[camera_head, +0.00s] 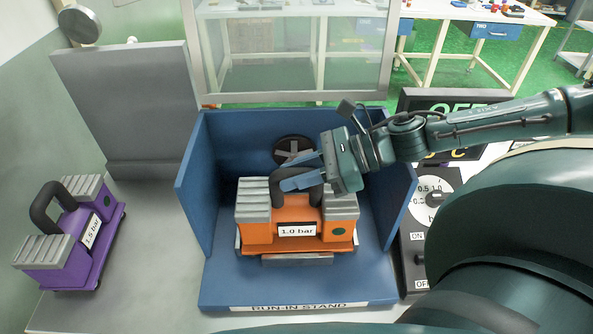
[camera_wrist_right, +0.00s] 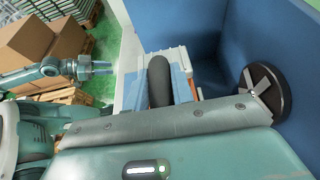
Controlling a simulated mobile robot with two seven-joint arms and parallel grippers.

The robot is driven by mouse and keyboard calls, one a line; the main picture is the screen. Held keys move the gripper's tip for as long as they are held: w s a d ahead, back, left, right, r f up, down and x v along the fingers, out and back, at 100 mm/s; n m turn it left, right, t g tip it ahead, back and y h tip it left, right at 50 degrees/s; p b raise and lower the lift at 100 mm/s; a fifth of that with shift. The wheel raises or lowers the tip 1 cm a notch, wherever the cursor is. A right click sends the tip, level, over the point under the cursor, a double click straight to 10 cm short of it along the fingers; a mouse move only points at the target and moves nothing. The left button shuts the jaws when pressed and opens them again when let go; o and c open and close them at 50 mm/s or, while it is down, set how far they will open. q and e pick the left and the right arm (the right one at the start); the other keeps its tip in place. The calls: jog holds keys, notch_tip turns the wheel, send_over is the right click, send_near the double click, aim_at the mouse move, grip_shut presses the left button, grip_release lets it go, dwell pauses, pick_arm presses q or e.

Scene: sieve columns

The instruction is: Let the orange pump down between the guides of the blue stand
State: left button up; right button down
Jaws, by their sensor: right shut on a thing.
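The orange pump (camera_head: 258,232), labelled 1.0 bar, has grey ribbed ends and a dark arched handle. It is level between the side walls of the blue stand (camera_head: 290,306). My right gripper (camera_head: 302,178) is shut on the handle from the right; the wrist view shows the handle (camera_wrist_right: 159,82) between its fingers. A grey block (camera_head: 298,260) shows under the pump's front edge. I cannot tell whether the pump rests on the stand's floor or hangs just above; the guides are mostly hidden. My left gripper (camera_wrist_right: 95,68) shows small and away from the stand in the wrist view.
A purple pump (camera_head: 78,250), labelled 1.5 bar, stands on the table at left, by a grey upright panel (camera_head: 135,110). A dark round fitting (camera_head: 294,151) is on the stand's back wall. A control panel with a dial (camera_head: 433,200) stands close on the right.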

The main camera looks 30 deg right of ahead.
jog(key=shift+f, duration=0.25)
jog(key=c, duration=1.1)
grip_release()
jog(key=shift+f, duration=0.15)
jog(key=o, duration=0.8)
jog(key=shift+r, duration=0.2)
